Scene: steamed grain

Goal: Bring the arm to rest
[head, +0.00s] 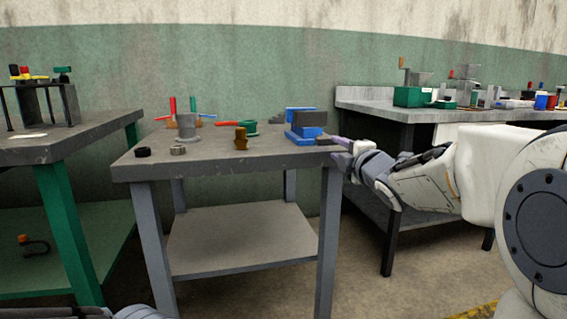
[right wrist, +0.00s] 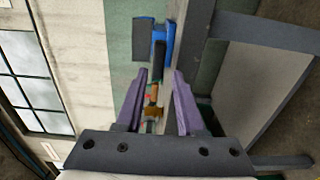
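My right arm comes in from the right in the head view. Its gripper (head: 341,147) is at the right end of the middle grey table (head: 215,158), close to the table's edge. In the right wrist view its two purple fingers (right wrist: 160,75) stand apart, with nothing held between them. Parts of the table and its objects show beyond the gap. Whether a finger touches the table edge I cannot tell. Part of my left arm shows at the bottom left of the head view; its gripper is not visible there.
A blue and dark vise-like block (head: 308,128) stands on the table near my right gripper. Small brown (head: 241,139), grey (head: 187,128) and black (head: 143,152) parts stand further left. A green-legged table (head: 70,220) is at left; a loaded workbench (head: 400,112) is behind my right arm.

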